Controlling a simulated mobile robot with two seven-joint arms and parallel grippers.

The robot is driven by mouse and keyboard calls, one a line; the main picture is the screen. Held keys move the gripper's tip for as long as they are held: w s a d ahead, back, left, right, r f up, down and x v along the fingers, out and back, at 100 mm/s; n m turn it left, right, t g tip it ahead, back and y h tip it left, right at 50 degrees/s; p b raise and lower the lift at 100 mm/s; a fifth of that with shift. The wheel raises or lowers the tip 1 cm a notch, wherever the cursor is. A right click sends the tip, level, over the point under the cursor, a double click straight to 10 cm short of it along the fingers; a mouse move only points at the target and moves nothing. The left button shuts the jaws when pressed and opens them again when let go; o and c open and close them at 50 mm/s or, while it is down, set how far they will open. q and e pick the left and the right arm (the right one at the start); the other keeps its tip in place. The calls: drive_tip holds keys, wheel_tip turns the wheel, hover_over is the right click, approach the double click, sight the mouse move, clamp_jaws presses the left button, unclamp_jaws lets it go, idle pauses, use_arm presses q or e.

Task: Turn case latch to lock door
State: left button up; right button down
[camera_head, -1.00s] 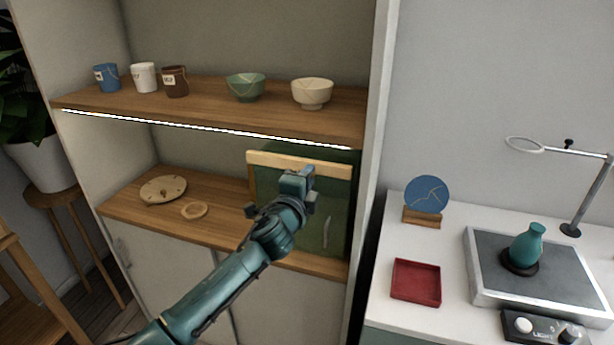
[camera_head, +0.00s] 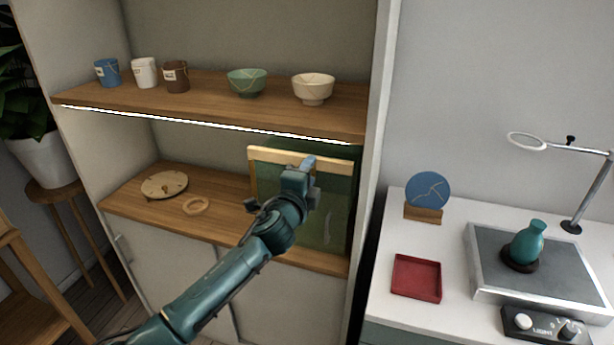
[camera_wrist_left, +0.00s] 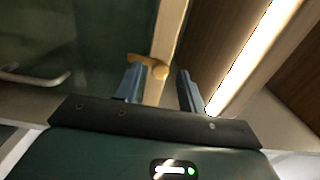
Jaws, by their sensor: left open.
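The case (camera_head: 268,185) stands on the lower shelf at its right end, with a green glass door and a pale wooden top rail (camera_head: 275,155). In the left wrist view the brass latch (camera_wrist_left: 153,67) sits on the wooden frame (camera_wrist_left: 168,40), its bar pointing left across the frame's edge toward the door glass (camera_wrist_left: 80,50). My left gripper (camera_head: 307,166) is at the case's upper front. In the wrist view the left gripper (camera_wrist_left: 158,76) is open, its fingers apart, with the latch just ahead between the fingertips. Contact cannot be told. The gripper hides the latch in the head view. My right gripper is not in view.
A metal door handle (camera_wrist_left: 38,77) shows left in the wrist view. The upper shelf (camera_head: 210,105) with its light strip runs above the gripper. A cabinet side panel (camera_head: 372,150) stands close on the right.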

use_arm(q)
drive_tip(key=shift+s, duration=0.1)
drive_tip(key=v, duration=1.3)
drive_tip(key=s+a+f+n+g+y+p, duration=0.1)
drive_tip(key=s+a+f+n+g, duration=0.2)
drive_tip(key=s+f+n, duration=0.6)
drive_tip(key=s+a+f+n+g+y+p, duration=0.1)
drive_tip(key=s+a+f+n+g, duration=0.2)
drive_tip(key=s+a+f+n, duration=0.4)
drive_tip(key=s+f+n, duration=0.2)
drive_tip(key=s+f, duration=0.5)
drive_tip(key=s, duration=0.1)
drive_tip(key=shift+a+n+g, duration=0.2)
drive_tip(key=shift+n+g, duration=0.1)
drive_tip(key=shift+n, duration=0.1)
drive_tip(key=shift+f, duration=0.1)
